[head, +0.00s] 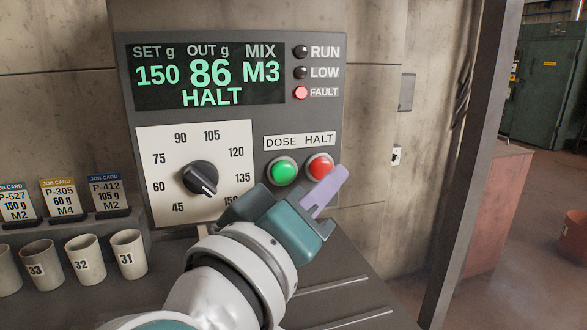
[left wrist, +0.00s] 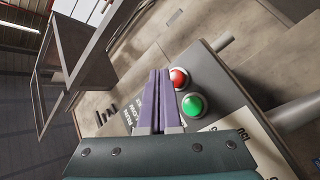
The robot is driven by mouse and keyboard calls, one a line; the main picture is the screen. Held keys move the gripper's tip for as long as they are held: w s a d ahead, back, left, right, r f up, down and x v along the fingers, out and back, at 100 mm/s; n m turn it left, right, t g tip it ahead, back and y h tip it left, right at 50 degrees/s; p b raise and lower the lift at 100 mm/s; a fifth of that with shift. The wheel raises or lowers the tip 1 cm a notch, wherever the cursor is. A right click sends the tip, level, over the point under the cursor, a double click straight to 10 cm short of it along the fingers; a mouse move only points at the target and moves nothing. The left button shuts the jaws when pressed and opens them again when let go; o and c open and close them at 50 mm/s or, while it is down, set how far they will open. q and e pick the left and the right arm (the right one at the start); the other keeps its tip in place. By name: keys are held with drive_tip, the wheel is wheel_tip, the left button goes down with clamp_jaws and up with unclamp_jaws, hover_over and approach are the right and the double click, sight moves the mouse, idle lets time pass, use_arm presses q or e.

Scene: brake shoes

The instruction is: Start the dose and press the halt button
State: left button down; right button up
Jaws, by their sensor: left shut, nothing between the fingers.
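The dosing panel (head: 330,110) stands against the wall. Its display (head: 208,75) reads SET 150, OUT 86, MIX M3 and HALT. The FAULT lamp (head: 301,93) glows red; the RUN and LOW lamps look dark. The green dose button (head: 283,171) and red halt button (head: 319,166) sit side by side; the left wrist view shows the green (left wrist: 194,105) and the red one (left wrist: 179,78). The dial knob (head: 199,178) points lower right, towards 150. My left gripper (head: 338,175) is shut and empty, its purple fingertips beside the halt button; contact cannot be told. My right gripper is out of view.
Job cards (head: 107,191) stand in a row at left, above several numbered cups (head: 128,255). A dark post (head: 470,150) rises right of the panel. Open floor and a green cabinet (head: 548,80) lie beyond it.

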use_arm(q)
drive_tip(key=shift+s, duration=0.1)
drive_tip(key=shift+s+d+p, duration=0.25)
drive_tip(key=shift+s+p, duration=0.1)
drive_tip(key=shift+s, duration=0.4)
drive_tip(key=shift+s+d+p, duration=0.25)
drive_tip(key=shift+s+p, duration=0.15)
drive_tip(key=shift+s, duration=0.4)
drive_tip(key=shift+s+d+p, duration=0.25)
drive_tip(key=shift+s+p, duration=0.1)
drive_tip(key=shift+s, duration=0.4)
drive_tip(key=shift+f, duration=0.1)
